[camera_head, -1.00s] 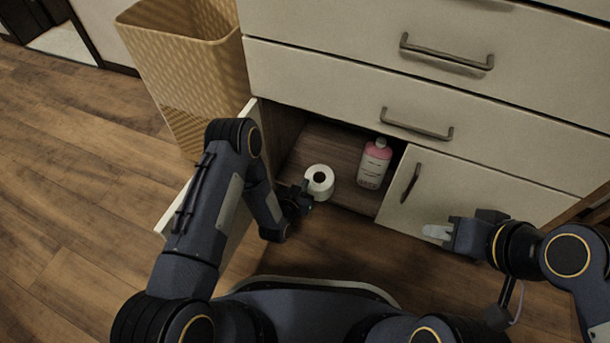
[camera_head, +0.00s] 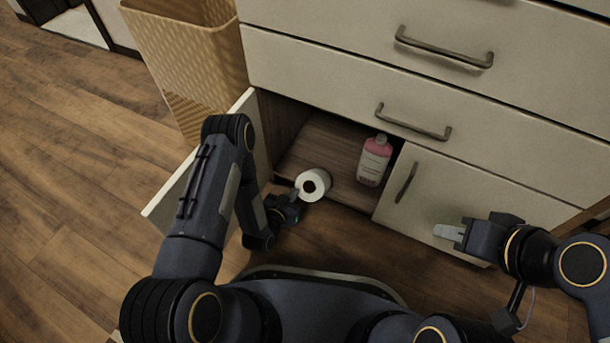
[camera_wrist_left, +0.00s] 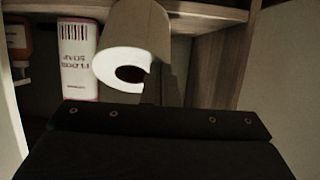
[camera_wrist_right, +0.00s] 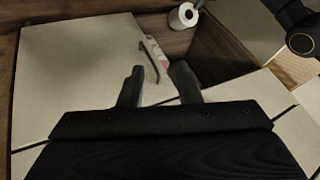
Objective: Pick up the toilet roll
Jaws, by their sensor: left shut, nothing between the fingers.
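The white toilet roll (camera_head: 314,184) is tilted at the front edge of the open lower cabinet compartment, its hollow end facing the head camera. In the left wrist view the roll (camera_wrist_left: 143,38) is close, in front of the gripper, with its end ring and dark core showing. My left gripper (camera_head: 295,197) is shut right beside the roll.
A pink and white soap bottle (camera_head: 374,161) stands in the compartment, right of the roll. The open cabinet door (camera_head: 165,208) is left of my left arm. A tan woven basket (camera_head: 185,60) stands behind it. The closed door (camera_head: 470,195) and drawers (camera_head: 400,85) bound the right and top.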

